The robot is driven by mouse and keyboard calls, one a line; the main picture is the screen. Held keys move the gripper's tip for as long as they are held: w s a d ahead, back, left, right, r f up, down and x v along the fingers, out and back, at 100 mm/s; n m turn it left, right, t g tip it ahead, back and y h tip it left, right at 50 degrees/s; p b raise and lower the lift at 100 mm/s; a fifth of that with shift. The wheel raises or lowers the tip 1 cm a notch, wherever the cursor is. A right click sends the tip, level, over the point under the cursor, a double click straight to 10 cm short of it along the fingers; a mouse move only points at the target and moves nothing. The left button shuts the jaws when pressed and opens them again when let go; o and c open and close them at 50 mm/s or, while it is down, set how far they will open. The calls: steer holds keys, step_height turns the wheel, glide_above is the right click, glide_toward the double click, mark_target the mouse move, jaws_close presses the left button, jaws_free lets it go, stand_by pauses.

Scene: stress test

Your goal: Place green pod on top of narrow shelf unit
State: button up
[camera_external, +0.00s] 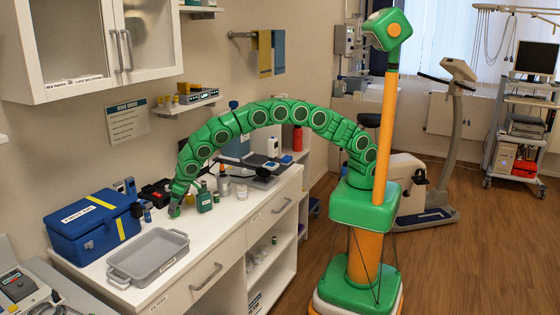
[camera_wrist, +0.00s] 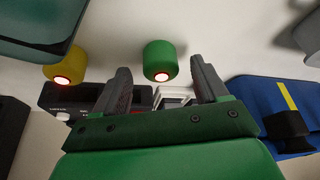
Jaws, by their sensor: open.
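A green pod (camera_wrist: 160,59), a short cylinder with a glowing red end, shows in the wrist view just beyond my fingertips, framed between them. My gripper (camera_wrist: 160,72) is open, with one finger on each side of the pod's line and nothing held. In the external view my gripper (camera_external: 175,211) is low over the white counter, left of a green bottle; the pod cannot be made out there. A white open shelf unit (camera_external: 302,157) stands past the counter's far end and may be the narrow shelf unit.
A yellow pod (camera_wrist: 65,62) is left of the green one. A blue first-aid case (camera_external: 92,228) and a grey tray (camera_external: 148,257) are on the counter (camera_external: 213,222). A green bottle (camera_external: 204,200) and small jars stand right of my gripper. A wheeled rack (camera_external: 520,125) is far right.

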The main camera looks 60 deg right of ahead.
steer(key=shift+w+a+f, duration=0.15)
steer(key=shift+w+f, duration=0.05)
steer(key=shift+f, duration=0.4)
steer(key=shift+c, duration=0.4)
steer(key=c, duration=1.1)
steer(key=shift+r, duration=1.7)
steer(key=shift+c, duration=0.2)
steer(key=shift+s+d+r, duration=0.5)
steer(key=shift+d+r, duration=0.05)
steer(key=shift+r, duration=0.25)
steer(key=s+d+r, duration=0.7)
steer(key=shift+s+d+r, duration=0.15)
steer(key=shift+s+d, duration=0.05)
steer(key=shift+s, duration=0.1)
steer(key=shift+s+d+r, duration=0.4)
steer(key=shift+s+d, duration=0.25)
steer(key=shift+s, duration=0.05)
